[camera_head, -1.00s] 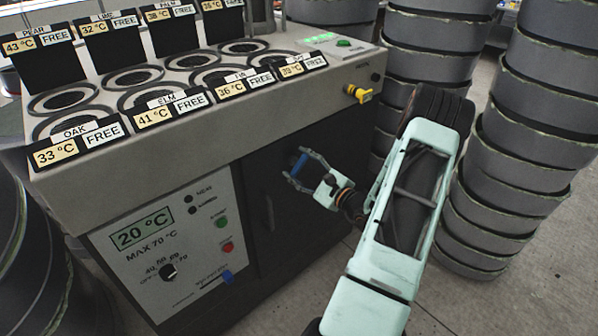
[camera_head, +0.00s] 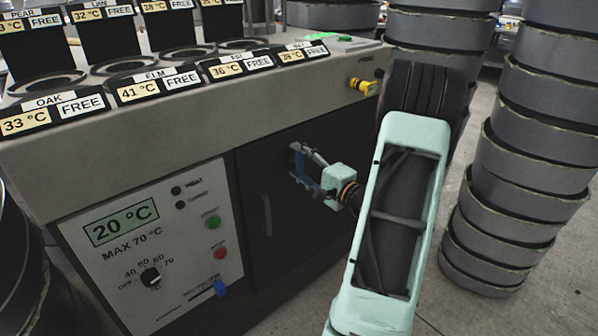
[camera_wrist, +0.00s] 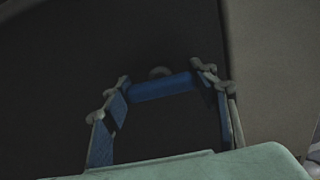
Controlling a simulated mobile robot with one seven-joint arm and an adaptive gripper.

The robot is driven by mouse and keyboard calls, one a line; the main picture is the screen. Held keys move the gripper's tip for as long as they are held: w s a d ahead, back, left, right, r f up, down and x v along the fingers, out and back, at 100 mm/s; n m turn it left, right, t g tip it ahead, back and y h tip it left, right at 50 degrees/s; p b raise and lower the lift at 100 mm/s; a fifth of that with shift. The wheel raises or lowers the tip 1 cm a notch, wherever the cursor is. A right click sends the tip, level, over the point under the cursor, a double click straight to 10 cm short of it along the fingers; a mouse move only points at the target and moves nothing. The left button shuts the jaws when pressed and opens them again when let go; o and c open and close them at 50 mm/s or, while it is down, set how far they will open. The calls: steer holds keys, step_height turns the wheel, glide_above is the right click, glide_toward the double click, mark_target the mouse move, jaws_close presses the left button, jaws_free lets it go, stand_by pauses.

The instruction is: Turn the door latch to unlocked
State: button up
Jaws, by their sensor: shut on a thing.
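The door latch (camera_wrist: 162,88) is a blue bar on a grey round pivot, on the dark cabinet door (camera_head: 262,200). In the head view the latch (camera_head: 298,162) stands near upright, partly hidden by the fingers. My gripper (camera_head: 301,166) reaches it from the right. In the wrist view my gripper (camera_wrist: 163,90) is shut on the latch, one fingertip at each end of the bar. The bar lies almost level there, tilted slightly up to the right. I see no locked or unlocked mark.
A grey door handle (camera_head: 266,214) is left of the latch. A control panel (camera_head: 150,255) with a 20 °C display is further left. A yellow knob (camera_head: 363,87) sits above right. Stacked grey rings (camera_head: 530,150) stand at the right. Bare floor shows between.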

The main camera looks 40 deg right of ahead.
steer(key=shift+n, duration=0.3)
stand_by(0.4)
steer(key=o, duration=1.2)
steer(key=shift+c, duration=0.2)
steer(key=shift+s, duration=0.1)
steer(key=s+d, duration=0.1)
steer(key=s, duration=1)
steer(key=shift+s, duration=0.4)
